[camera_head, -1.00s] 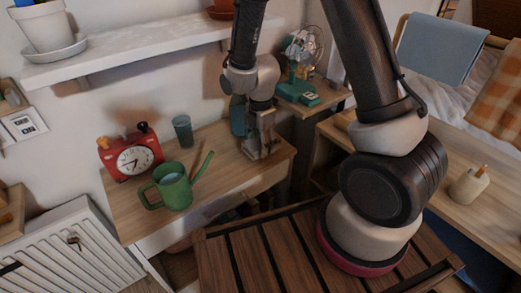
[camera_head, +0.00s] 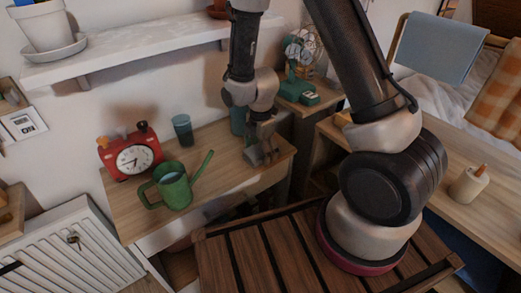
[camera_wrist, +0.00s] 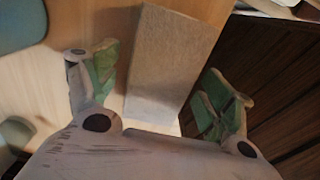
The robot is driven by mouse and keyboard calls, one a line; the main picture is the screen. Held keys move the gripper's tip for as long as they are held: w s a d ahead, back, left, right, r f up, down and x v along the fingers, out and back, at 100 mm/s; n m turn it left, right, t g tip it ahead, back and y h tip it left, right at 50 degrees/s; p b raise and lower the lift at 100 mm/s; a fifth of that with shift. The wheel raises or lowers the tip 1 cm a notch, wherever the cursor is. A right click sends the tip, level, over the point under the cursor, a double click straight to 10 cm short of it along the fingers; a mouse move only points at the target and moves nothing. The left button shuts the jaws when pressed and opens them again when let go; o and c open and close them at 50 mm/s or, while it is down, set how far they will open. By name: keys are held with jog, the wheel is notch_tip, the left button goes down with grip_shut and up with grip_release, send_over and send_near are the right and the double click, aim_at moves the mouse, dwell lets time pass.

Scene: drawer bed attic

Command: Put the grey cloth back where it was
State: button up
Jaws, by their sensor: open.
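The grey cloth (camera_wrist: 172,62) shows in the wrist view as a flat, long grey piece with straight edges. It lies over the pale wooden desk top and reaches down between my two fingers. My gripper (camera_wrist: 158,92) is open, one green-padded finger on each side of the cloth, with gaps showing on both sides. In the head view my gripper (camera_head: 262,158) points down over the right end of the desk (camera_head: 222,178). The cloth cannot be clearly made out there behind the fingers.
A green watering can (camera_head: 172,188), a red alarm clock (camera_head: 133,160) and a blue-green cup (camera_head: 182,130) stand left on the desk. A green fan (camera_head: 302,90) stands behind. A blue cloth (camera_head: 440,48) hangs on the bed rail.

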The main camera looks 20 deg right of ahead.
jog(key=shift+r, duration=0.1)
notch_tip(320, 180, up, 12)
notch_tip(320, 180, up, 9)
jog(key=m+t, duration=0.1)
jog(key=m, duration=0.4)
send_over(260, 149)
jog(key=s+d, duration=0.2)
jog(key=d, duration=0.3)
jog(key=s+d+r+m+t, duration=0.1)
jog(key=s+d+r+m, duration=0.4)
jog(key=s+m, duration=0.3)
jog(key=s+d+r+m+t, duration=0.2)
jog(key=s+d+r+m, duration=0.3)
jog(key=s+r+m, duration=0.2)
jog(key=shift+s+d+r+m, duration=0.2)
jog(key=shift+s+r+m, duration=0.15)
jog(key=shift+s+m, duration=0.5)
